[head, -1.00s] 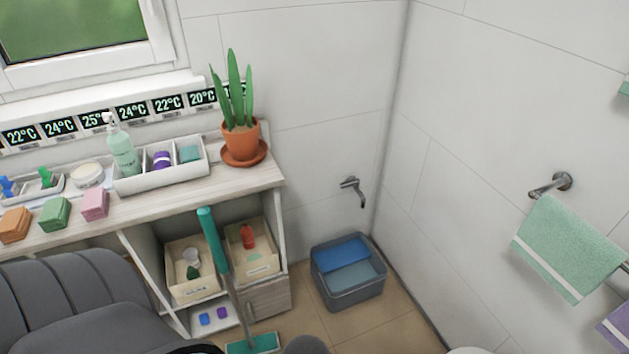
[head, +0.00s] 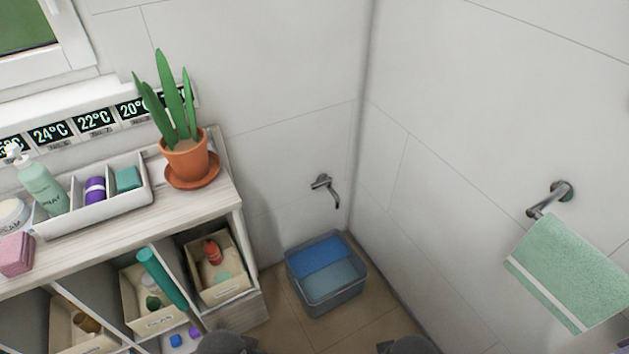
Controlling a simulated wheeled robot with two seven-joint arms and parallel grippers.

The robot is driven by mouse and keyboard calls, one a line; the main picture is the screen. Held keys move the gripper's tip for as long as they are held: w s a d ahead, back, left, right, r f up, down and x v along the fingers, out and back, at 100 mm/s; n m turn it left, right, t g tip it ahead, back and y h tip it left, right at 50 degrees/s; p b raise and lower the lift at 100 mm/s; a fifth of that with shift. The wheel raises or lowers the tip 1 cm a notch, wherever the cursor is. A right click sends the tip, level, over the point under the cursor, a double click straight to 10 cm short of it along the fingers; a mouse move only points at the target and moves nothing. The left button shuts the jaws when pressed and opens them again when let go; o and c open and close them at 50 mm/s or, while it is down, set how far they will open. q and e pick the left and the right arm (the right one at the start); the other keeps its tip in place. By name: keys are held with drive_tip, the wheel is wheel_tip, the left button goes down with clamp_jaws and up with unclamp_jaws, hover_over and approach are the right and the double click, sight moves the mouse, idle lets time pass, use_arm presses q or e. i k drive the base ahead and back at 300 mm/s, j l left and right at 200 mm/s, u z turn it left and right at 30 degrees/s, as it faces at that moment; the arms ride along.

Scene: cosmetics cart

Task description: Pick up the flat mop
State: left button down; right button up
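The flat mop's teal handle grip (head: 162,279) shows at the lower left of the head view, tilted in front of the open shelf compartments. Below the grip a thin grey pole runs down to the right toward the bottom edge. The mop head is not visible. Two dark grey rounded parts of my own body show at the bottom edge, one close to the pole's lower end. Neither gripper's fingers are in view, and nothing visible holds the mop.
A wooden shelf unit (head: 225,206) with bins stands at the left, bearing a potted plant (head: 187,158) and a white divided tray (head: 80,222). A grey bucket (head: 333,293) with blue contents sits in the corner. A green towel (head: 575,270) hangs right. Some floor (head: 290,320) is clear.

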sight(147, 257)
drive_tip(key=k+u, duration=0.5)
drive_tip(key=k+j+u, duration=0.1)
drive_tip(key=k+u, duration=0.25)
drive_tip(key=u, duration=0.15)
